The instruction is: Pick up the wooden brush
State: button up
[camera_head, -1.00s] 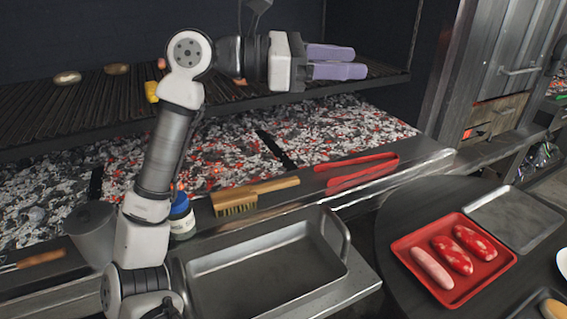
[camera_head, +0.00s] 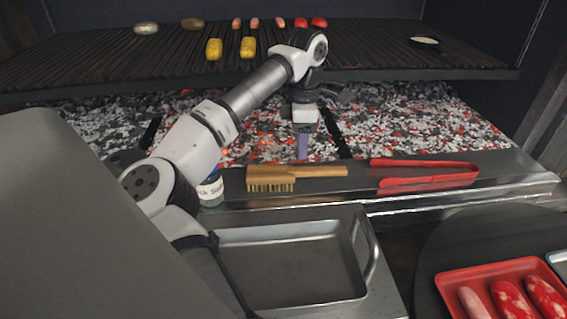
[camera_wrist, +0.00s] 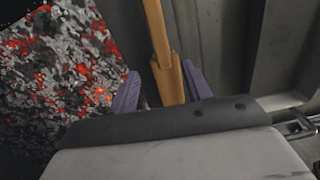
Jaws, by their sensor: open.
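The wooden brush (camera_head: 296,176) lies on the metal ledge in front of the coals, bristle head to the left and handle to the right. My gripper (camera_head: 302,148) points down over the brush at its handle, with purple fingers. In the wrist view, the brush's wooden handle (camera_wrist: 167,75) runs between the two spread fingers of my gripper (camera_wrist: 160,88). The fingers stand apart from the handle on both sides. The bristles are hidden in the wrist view.
Red tongs (camera_head: 424,175) lie right of the brush on the ledge. A jar (camera_head: 211,190) stands left of it. A metal pan (camera_head: 290,262) sits in front. Glowing coals (camera_head: 420,125) lie behind, under the grill grate (camera_head: 380,50) with food. A red tray (camera_head: 452,290) holds sausages at lower right.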

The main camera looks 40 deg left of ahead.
aim_at(301, 169)
jog(key=f, duration=0.3)
jog(key=f+p, duration=0.1)
jog(key=f, duration=0.1)
jog(key=f+p, duration=0.1)
jog(key=f, duration=0.2)
jog(key=shift+d+f, duration=0.25)
jog(key=shift+f, duration=0.05)
grip_shut()
